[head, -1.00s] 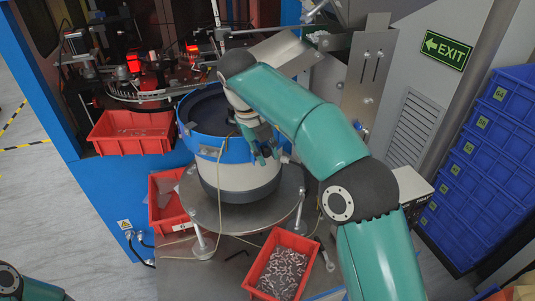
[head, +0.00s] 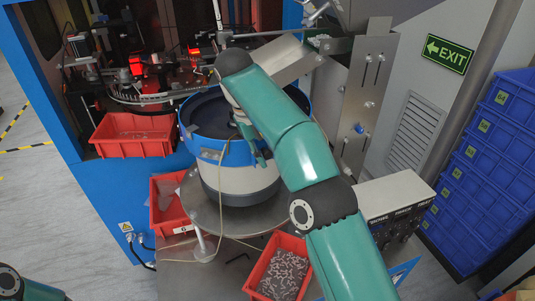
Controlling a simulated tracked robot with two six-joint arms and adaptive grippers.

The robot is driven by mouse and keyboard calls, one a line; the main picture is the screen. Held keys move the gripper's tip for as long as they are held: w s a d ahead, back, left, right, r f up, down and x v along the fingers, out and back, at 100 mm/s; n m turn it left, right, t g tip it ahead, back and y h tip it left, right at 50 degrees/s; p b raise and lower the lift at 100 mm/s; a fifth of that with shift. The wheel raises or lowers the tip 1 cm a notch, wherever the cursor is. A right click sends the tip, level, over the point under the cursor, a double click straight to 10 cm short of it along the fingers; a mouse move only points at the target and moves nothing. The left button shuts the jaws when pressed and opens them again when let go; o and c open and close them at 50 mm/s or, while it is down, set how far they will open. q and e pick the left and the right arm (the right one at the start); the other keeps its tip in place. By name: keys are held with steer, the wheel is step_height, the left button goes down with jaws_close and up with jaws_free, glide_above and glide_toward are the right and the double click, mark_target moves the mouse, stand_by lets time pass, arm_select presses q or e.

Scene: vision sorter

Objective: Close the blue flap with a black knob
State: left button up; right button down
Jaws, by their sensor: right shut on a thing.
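The vibrating bowl feeder (head: 237,183) has a blue rim and a white-and-grey body, and stands on a round metal plate. The blue flap (head: 240,153) is at the bowl's front rim, partly covered by my right arm. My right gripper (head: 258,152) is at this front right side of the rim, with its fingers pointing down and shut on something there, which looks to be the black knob. The knob itself is hidden by the gripper and arm. My left gripper is out of view; only part of my left arm shows at the lower left corner.
A red bin of metal parts (head: 282,267) stands in front of the feeder. Other red bins (head: 133,135) are at the left. A metal chute bracket (head: 366,98) rises behind my right arm. Stacked blue crates (head: 490,160) stand at the right.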

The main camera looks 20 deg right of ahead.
steer(key=c, duration=1.4)
jaws_free()
steer(key=shift+w, duration=0.1)
steer(key=o, duration=0.4)
steer(key=shift+w+f, duration=0.1)
steer(key=shift+w, duration=0.05)
steer(key=shift+s+t, duration=0.3)
